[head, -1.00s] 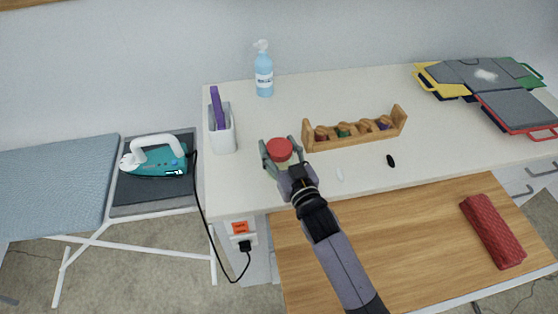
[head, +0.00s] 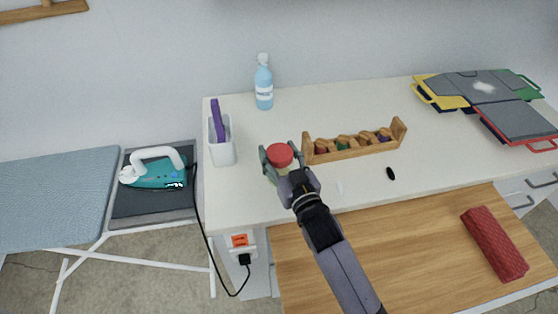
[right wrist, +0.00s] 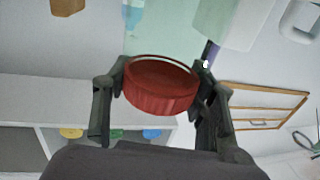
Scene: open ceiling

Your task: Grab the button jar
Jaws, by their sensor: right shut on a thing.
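The button jar (head: 280,155) has a red lid and stands out in the head view near the left part of the white table. My right gripper (head: 281,164) is shut around it, with a finger on each side. In the right wrist view the red lid of the jar (right wrist: 161,87) sits between the two fingers of the gripper (right wrist: 160,92). The jar's body is mostly hidden by the lid and gripper. Whether its base touches the table I cannot tell. My left gripper is not in view.
A wooden spool rack (head: 355,146) stands close to the right of the jar. A white holder (head: 222,150) with a purple item is to the left, and a blue spray bottle (head: 263,88) behind. A small black object (head: 390,173) lies right. An iron (head: 157,170) rests on the ironing board.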

